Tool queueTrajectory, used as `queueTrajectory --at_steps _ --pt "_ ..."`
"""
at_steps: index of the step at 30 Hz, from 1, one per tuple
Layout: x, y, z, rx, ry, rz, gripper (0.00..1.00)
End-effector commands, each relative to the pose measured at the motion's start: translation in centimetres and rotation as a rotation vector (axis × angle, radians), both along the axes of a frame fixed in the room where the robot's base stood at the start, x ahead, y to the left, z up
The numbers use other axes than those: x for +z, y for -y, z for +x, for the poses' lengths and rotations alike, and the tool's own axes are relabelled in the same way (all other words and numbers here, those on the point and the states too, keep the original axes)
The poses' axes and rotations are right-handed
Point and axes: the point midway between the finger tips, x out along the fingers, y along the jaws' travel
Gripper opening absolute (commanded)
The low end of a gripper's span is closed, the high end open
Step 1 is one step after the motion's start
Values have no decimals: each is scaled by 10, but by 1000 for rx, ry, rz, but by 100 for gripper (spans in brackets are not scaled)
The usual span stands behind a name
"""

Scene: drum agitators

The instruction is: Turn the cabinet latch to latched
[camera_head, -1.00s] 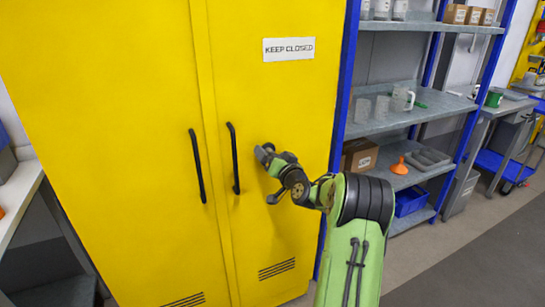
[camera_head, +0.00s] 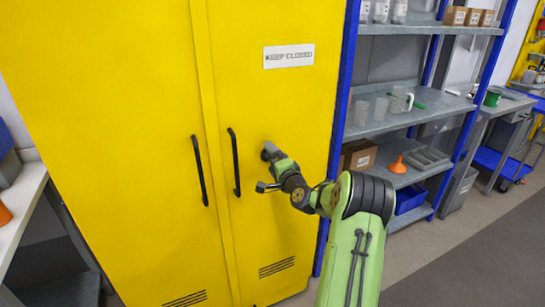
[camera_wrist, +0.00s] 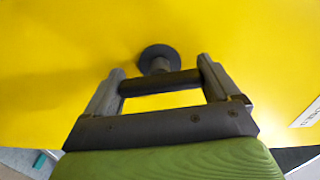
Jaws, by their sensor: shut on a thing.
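The yellow cabinet (camera_head: 110,120) stands with both doors closed, each with a long black handle. The latch, a dark bar on a round base, sits on the right door; in the wrist view the latch (camera_wrist: 160,84) lies across between my two fingers. My gripper (camera_head: 275,157) is at the door face, right of the right door's handle (camera_head: 234,162). In the wrist view my gripper (camera_wrist: 161,72) is shut on the latch bar, one finger at each end. In the head view my gripper mostly hides the latch, so its exact angle is hard to tell.
A white "KEEP CLOSED" sign (camera_head: 289,56) is on the door above my gripper. A blue-posted grey shelf (camera_head: 425,101) with jars, boxes and an orange funnel (camera_head: 398,165) stands close on the right. Grey floor (camera_head: 470,245) is open at the lower right.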

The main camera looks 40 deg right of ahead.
Motion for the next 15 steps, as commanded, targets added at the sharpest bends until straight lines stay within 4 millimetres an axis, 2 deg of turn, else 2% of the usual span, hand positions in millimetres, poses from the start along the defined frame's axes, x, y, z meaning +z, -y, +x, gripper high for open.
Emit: queueTrajectory --at_steps 6,15 --pt "1 1 0 -1 31 111 59" --pt "0 0 0 -1 50 175 59"
